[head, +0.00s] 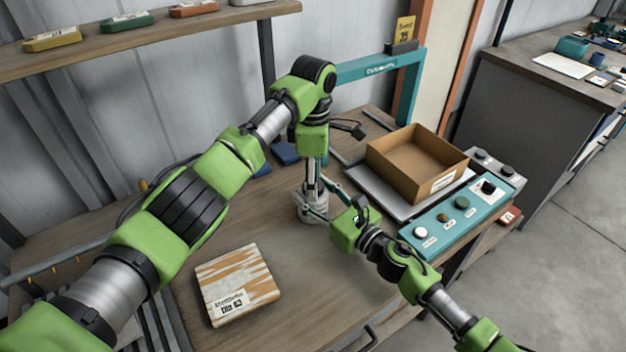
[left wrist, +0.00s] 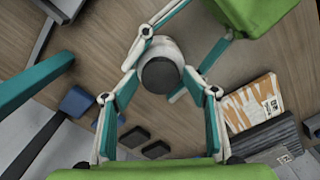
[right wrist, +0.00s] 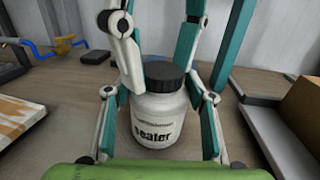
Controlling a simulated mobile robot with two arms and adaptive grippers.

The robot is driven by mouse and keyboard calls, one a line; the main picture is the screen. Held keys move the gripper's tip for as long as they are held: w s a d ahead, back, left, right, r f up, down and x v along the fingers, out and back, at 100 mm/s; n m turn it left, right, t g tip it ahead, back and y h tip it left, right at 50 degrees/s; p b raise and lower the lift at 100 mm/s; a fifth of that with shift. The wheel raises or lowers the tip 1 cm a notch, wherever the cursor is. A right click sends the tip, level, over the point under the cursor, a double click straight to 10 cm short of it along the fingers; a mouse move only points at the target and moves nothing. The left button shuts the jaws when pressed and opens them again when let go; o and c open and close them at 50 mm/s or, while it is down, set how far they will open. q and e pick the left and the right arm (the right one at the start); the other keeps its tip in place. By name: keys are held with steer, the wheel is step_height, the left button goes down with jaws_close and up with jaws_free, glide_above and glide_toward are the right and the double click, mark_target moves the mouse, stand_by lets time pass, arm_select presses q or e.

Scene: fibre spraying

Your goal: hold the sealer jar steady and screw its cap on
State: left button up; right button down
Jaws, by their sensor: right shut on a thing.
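The white sealer jar (right wrist: 160,118) stands upright on the wooden bench, its label facing my right wrist camera. Its black cap (right wrist: 164,75) sits on top of the jar; how tightly it is screwed cannot be seen. The cap shows from above in the left wrist view (left wrist: 160,73). My right gripper (right wrist: 160,105) is shut on the jar's body, a finger on each side. My left gripper (left wrist: 160,75) points down from above, its fingers on either side of the cap with a small gap showing. In the head view the fingers partly hide the jar (head: 311,209).
A striped box (head: 237,285) lies on the bench at front left. An open cardboard box (head: 416,163) stands on a grey plate at the right, beside a teal button panel (head: 458,219). A teal frame (head: 408,85) rises behind. Blue items (head: 286,152) lie behind the jar.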

arm_select(q)
steer(key=shift+f, duration=0.1)
steer(key=shift+r, duration=2.3)
steer(key=shift+c, duration=0.2)
steer(key=shift+r+n, duration=1.6)
steer(key=shift+r, duration=0.15)
steer(key=shift+f, duration=0.1)
steer(key=shift+f, duration=3.95)
